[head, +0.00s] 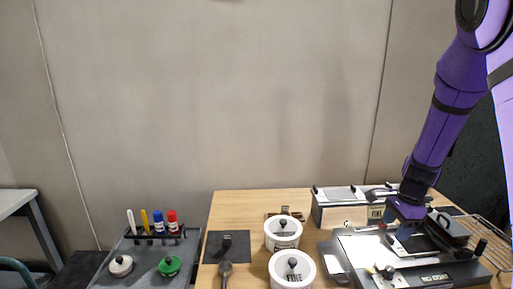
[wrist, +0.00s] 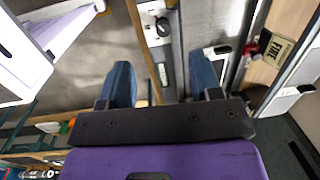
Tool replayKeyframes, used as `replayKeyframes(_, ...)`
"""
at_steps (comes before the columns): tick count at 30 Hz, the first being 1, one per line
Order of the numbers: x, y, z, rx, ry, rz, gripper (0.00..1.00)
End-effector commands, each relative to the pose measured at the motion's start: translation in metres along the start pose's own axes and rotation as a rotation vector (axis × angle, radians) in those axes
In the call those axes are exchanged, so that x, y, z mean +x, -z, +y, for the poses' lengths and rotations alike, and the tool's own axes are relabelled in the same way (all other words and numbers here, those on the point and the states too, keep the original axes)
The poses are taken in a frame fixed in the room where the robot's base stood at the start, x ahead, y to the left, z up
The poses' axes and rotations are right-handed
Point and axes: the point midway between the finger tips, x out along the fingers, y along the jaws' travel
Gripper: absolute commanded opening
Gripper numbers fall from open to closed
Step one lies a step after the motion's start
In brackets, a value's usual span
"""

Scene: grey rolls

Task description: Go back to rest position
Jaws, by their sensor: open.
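My gripper (head: 405,208) is at the right of the head view, at the end of my purple arm. It appears low over the black and white device (head: 410,255) on the wooden table; whether it touches anything there cannot be told. In the wrist view, the two blue-grey fingers of my gripper (wrist: 161,85) stand wide apart with nothing held between them.
Two white lidded tubs (head: 283,233) stand mid-table, one marked FINE. A long white-topped box (head: 345,208) lies behind the device. A wire rack (head: 490,240) is at the right. A dark rack (head: 150,245) with several coloured markers stands left. The wall behind is bare.

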Motion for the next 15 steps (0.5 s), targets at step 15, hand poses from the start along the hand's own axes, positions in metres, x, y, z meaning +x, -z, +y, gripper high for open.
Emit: replayKeyframes(15, -0.14, -0.072, 0.06, -0.606, 0.165, -0.042, 0.58)
